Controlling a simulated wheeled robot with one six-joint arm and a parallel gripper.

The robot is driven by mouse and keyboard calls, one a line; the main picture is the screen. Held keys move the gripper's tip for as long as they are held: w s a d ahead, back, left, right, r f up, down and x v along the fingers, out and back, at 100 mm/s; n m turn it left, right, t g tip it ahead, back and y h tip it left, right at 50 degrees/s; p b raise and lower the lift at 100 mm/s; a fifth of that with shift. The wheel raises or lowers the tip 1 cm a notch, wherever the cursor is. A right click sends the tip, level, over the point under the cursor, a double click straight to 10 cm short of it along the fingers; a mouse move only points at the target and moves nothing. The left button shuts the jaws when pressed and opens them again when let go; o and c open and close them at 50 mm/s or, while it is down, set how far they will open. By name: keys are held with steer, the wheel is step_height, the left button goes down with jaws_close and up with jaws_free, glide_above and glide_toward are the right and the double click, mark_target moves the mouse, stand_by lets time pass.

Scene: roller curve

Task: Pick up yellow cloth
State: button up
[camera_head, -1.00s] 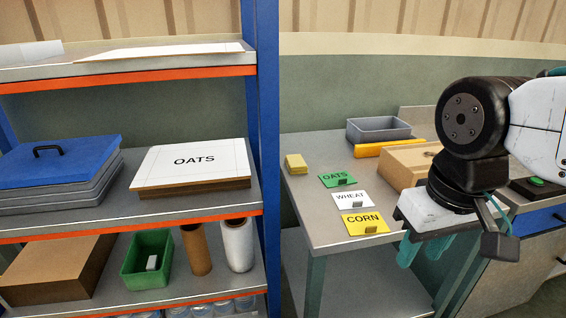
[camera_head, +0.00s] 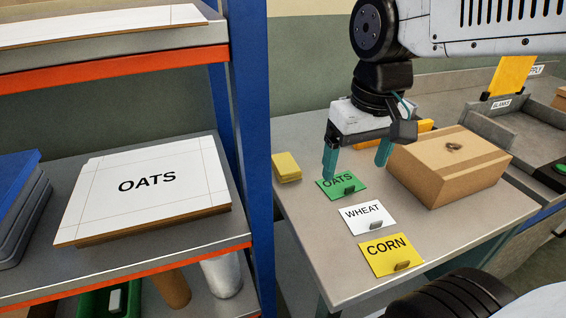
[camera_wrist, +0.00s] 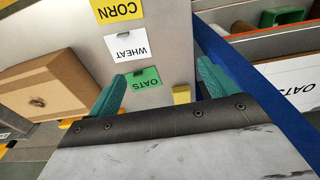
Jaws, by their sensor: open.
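The yellow cloth (camera_head: 286,167) is a small folded stack lying on the grey table near its left edge, beside the blue shelf post. In the wrist view the cloth (camera_wrist: 182,95) shows between my fingers, nearer the finger on the right, partly hidden by the gripper body. My gripper (camera_head: 357,163) is open and empty, with teal fingers pointing down. It is above the green OATS card (camera_head: 342,186), to the right of the cloth and apart from it.
The WHEAT card (camera_head: 366,216) and CORN card (camera_head: 392,254) lie toward the table's front. A cardboard box (camera_head: 450,165) stands right of my gripper. The blue shelf post (camera_head: 247,150) rises close left of the table. Bare table (camera_head: 300,215) lies left of the cards.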

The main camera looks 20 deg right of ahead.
steer(key=w+a+f, duration=0.1)
steer(key=w+f, duration=0.1)
steer(key=w, duration=1.1)
steer(key=g, duration=0.1)
glide_above(285, 162)
step_height(285, 162, down, 8)
steer(key=shift+s+a+r, duration=0.1)
steer(key=shift+r, duration=0.15)
step_height(285, 162, down, 7)
steer(key=shift+f, duration=0.4)
steer(key=c, duration=1.1)
